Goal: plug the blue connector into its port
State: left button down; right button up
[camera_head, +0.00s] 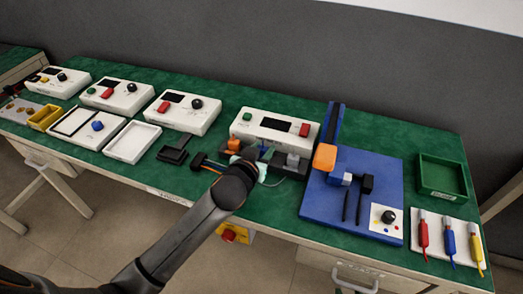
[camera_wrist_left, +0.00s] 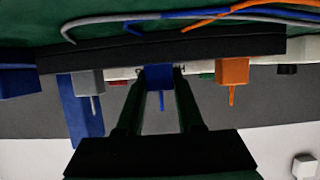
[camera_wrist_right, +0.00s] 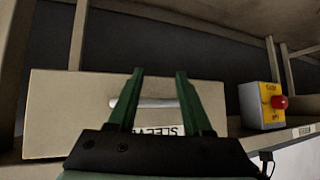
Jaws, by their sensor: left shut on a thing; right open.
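The blue connector (camera_wrist_left: 158,76) sits between the fingers of my left gripper (camera_wrist_left: 160,92) in the left wrist view, and those fingers are shut on it. A thin blue lead shows at its free end. It appears in line with a long black bar (camera_wrist_left: 200,48); I cannot tell whether it is seated there. A grey connector (camera_wrist_left: 88,83) and an orange connector (camera_wrist_left: 232,71) stand on either side. In the head view my left arm hides the blue connector. My right gripper (camera_wrist_right: 158,100) is open and empty before a drawer front. I cannot make out the blue port.
A white control box (camera_head: 275,122) stands behind the connectors. A blue board (camera_head: 325,207) with an upright post is to the right. In the right wrist view a drawer handle (camera_wrist_right: 145,103) and a yellow box with red button (camera_wrist_right: 262,105) are close.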

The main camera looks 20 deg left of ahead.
pick_arm(q)
jog(key=shift+s+d+r, duration=0.1)
pick_arm(e)
jog(key=shift+s+d, duration=0.1)
jog(key=shift+s, duration=0.05)
pick_arm(q)
jog(key=shift+f, duration=0.2)
jog(key=c, duration=0.5)
grip_release()
jog(key=shift+c, duration=0.2)
pick_arm(e)
jog(key=shift+s+d+f, duration=0.2)
jog(key=shift+f, duration=0.05)
pick_arm(q)
jog(key=shift+r, duration=0.15)
